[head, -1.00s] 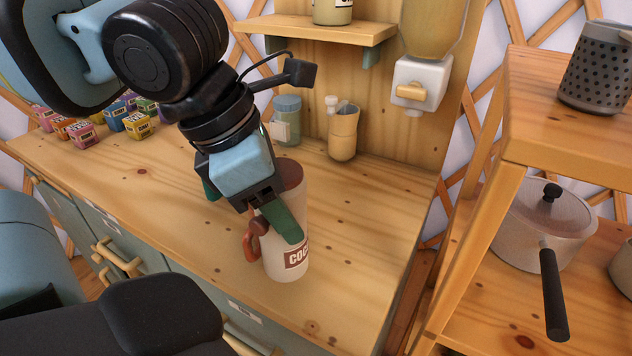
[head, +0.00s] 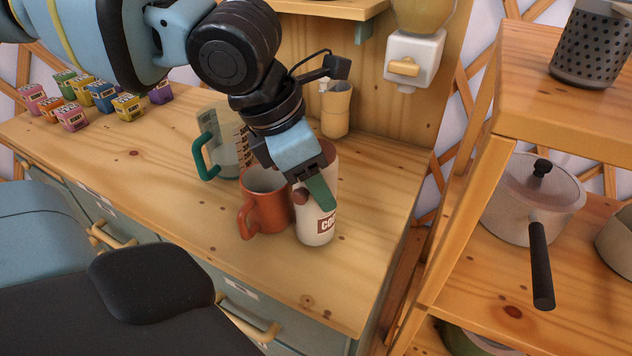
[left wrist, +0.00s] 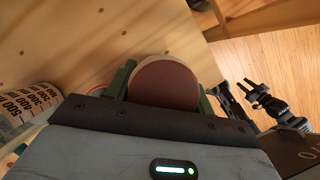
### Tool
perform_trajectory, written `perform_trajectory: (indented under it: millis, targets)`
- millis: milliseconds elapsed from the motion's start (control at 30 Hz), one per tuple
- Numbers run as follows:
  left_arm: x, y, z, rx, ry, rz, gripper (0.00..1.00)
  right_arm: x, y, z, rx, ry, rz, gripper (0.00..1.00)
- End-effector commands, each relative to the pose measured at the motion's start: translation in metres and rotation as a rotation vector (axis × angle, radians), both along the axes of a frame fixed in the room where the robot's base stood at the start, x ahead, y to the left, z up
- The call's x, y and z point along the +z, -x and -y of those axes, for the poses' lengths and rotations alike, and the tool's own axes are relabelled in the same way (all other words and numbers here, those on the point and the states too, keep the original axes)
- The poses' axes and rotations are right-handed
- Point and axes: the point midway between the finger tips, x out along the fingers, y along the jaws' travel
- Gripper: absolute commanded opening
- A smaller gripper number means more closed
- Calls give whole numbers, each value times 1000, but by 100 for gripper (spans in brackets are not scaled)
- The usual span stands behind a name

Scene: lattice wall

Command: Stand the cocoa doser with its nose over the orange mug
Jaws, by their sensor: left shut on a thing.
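The cocoa doser (head: 316,226) is a cream cylinder with a brown top and a brown label, upright on or just over the counter. My left gripper (head: 318,192) comes down over it with green fingers shut on it. In the left wrist view its round brown top (left wrist: 165,84) sits between the fingers. The orange mug (head: 264,205) stands upright just left of the doser, its handle to the left. A small brown nose (head: 300,196) on the doser shows at the mug's right rim; whether it is over the opening is unclear.
A measuring jug with a green handle (head: 228,145) stands behind the mug. A wooden scoop holder (head: 336,108) is at the back panel. Several small coloured boxes (head: 102,96) are at the far left. The counter front right is clear. A shelf with a pot (head: 530,195) stands right.

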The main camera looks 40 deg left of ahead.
Motion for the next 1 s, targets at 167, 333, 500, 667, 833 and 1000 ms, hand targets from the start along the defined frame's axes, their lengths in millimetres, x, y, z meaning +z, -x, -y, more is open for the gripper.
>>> perform_trajectory:
  millis: [167, 333, 500, 667, 833, 1000]
  targets:
    - [-7, 0, 0, 0, 0, 2, 25, -1, -1, 0, 1, 0, 2, 36]
    - [-6, 0, 0, 0, 0, 2, 25, 0, -1, 0, 1, 0, 3, 36]
    - [-10, 0, 0, 0, 0, 1, 58, 0, -1, 0, 1, 0, 2, 36]
    - [-10, 0, 0, 0, 0, 1, 75, -1, 0, 0, 1, 1, -1, 36]
    - [-10, 0, 0, 0, 0, 1, 75, -2, 2, 0, 1, 2, -6, 36]
    - [-5, 0, 0, 1, 0, 4, 75, -4, 3, 0, 1, 2, -9, 36]
